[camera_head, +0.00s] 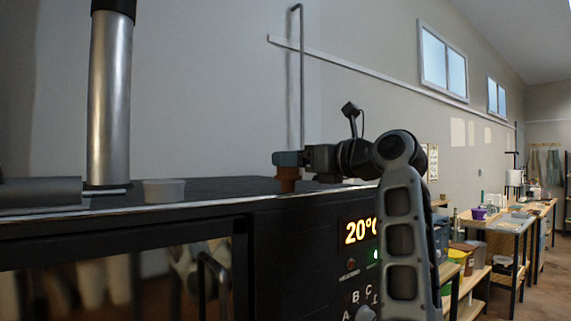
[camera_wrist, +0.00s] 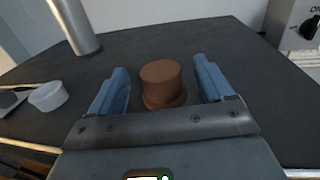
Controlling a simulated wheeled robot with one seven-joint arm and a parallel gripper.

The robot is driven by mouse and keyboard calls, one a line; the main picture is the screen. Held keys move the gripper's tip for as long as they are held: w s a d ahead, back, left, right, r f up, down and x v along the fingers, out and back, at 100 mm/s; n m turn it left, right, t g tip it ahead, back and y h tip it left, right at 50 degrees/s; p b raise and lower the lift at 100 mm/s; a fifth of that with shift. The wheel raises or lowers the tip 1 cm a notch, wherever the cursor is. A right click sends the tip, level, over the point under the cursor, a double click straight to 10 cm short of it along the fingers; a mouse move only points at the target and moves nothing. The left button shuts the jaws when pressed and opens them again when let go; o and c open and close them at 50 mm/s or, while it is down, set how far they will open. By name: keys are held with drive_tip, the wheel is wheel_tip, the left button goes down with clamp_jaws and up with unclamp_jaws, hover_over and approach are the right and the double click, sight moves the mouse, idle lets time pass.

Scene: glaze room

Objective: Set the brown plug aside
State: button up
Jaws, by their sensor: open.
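The brown plug (camera_wrist: 161,82) is a short round peg with a wider rim at its lower end. In the wrist view it stands between the two blue fingers of my gripper (camera_wrist: 163,88), with a visible gap on each side. The fingers are open. I cannot tell whether the plug rests on the surface or sits in a hole, as its base is partly hidden.
A small white cup (camera_head: 164,191) stands on the kiln top to the left, near a metal pipe (camera_head: 109,100). The kiln front carries a lit display (camera_head: 360,231) and a handle (camera_head: 212,275). Shelves and tables stand far right. The kiln top around the plug is mostly clear.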

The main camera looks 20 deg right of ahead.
drive_tip(key=b+v, duration=0.1)
drive_tip(key=v, duration=0.6)
drive_tip(key=shift+s, duration=0.25)
drive_tip(key=shift+d, duration=0.1)
idle(2.1)
